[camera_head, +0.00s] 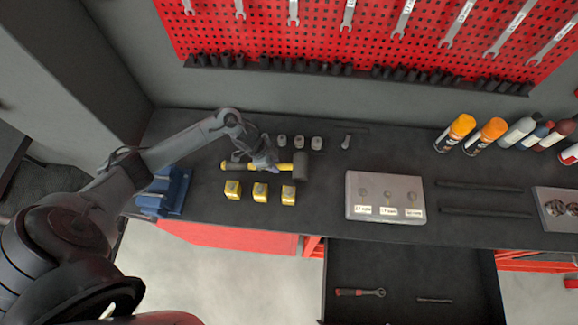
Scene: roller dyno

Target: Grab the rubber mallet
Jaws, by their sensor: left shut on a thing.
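The rubber mallet (301,165) lies across the left part of the dark workbench, with a dark head at the right and a yellow and black handle running left. My left gripper (262,166) is over the handle, close to the head, and is shut on it. The fingers hide part of the handle. I cannot tell whether the mallet is lifted off the bench. My right gripper is not in view.
Three yellow blocks (260,192) sit just in front of the mallet, and several grey sockets (299,142) behind it. A blue vise (165,192) is at the left. A grey labelled tray (385,181) lies to the right. An open drawer (400,270) juts out in front.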

